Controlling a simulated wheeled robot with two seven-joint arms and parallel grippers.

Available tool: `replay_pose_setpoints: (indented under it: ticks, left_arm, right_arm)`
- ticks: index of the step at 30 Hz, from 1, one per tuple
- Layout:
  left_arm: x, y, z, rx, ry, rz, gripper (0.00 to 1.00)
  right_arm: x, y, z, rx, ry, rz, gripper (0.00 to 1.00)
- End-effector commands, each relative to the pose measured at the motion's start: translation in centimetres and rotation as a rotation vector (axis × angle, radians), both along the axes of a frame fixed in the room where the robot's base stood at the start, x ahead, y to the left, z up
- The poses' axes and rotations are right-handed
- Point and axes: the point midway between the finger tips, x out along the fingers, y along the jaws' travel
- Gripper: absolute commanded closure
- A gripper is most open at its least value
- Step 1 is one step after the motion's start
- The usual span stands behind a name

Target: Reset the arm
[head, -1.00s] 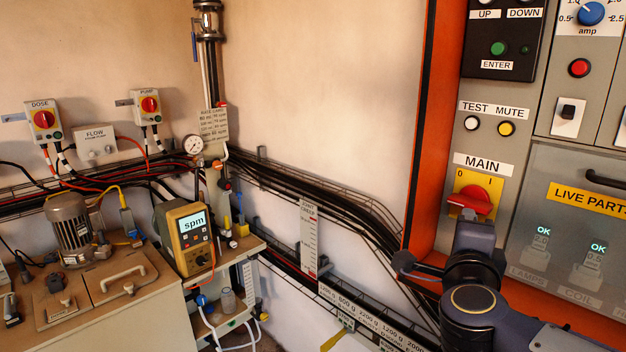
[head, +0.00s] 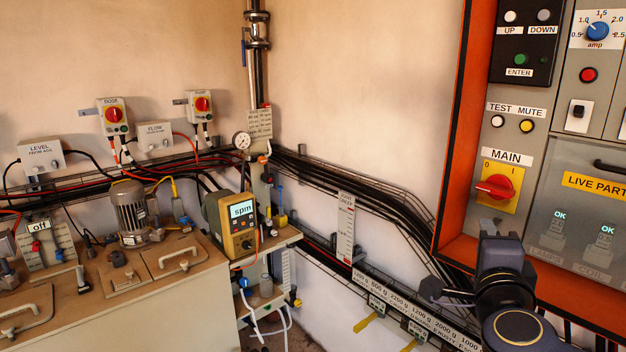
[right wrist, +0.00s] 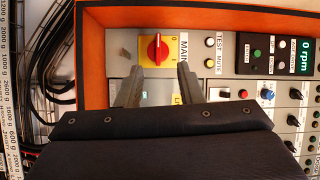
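My right arm comes in at the lower right of the head view, with its gripper (head: 497,228) just below the red MAIN switch (head: 495,187) and its yellow plate. In the right wrist view the two fingers (right wrist: 160,84) are spread apart with nothing between them. The MAIN switch (right wrist: 155,48) is in front of the fingertips there, apart from them, and its red handle shows clear. In the head view the handle lies roughly sideways on the plate. My left arm and gripper are not in view.
The orange-framed control cabinet (head: 452,150) stands close at the right. Cables and a rail run along the wall (head: 370,80). A yellow pump with an spm display (head: 241,211) and a bench (head: 185,300) with a motor (head: 133,212) stand at the left.

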Motion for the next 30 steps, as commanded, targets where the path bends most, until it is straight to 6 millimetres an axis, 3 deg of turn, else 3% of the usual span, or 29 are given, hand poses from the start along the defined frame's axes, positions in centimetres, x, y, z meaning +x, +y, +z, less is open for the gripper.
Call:
replay_pose_setpoints:
  ticks: [7,13,16,18,24,30]
  left_arm:
    - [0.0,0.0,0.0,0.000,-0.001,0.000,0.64]
    - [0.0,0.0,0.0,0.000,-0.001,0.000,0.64]
    - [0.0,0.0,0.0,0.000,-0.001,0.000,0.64]
    - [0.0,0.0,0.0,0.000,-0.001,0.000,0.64]
    - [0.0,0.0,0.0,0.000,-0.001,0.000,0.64]
    - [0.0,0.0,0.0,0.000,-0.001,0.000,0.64]
  right_arm:
    - [-0.9,2.3,-0.7,-0.146,0.037,0.191,0.66]
    - [-3.3,5.2,-3.7,-0.343,0.141,0.430,0.66]
    - [-6.0,6.8,-7.3,-0.481,0.254,0.595,0.66]
    - [-8.8,7.6,-10.8,-0.585,0.369,0.725,0.66]
    - [-16.9,7.4,-19.5,-0.771,0.695,1.007,0.66]
    - [-21.5,6.4,-23.3,-0.827,0.874,1.132,0.66]
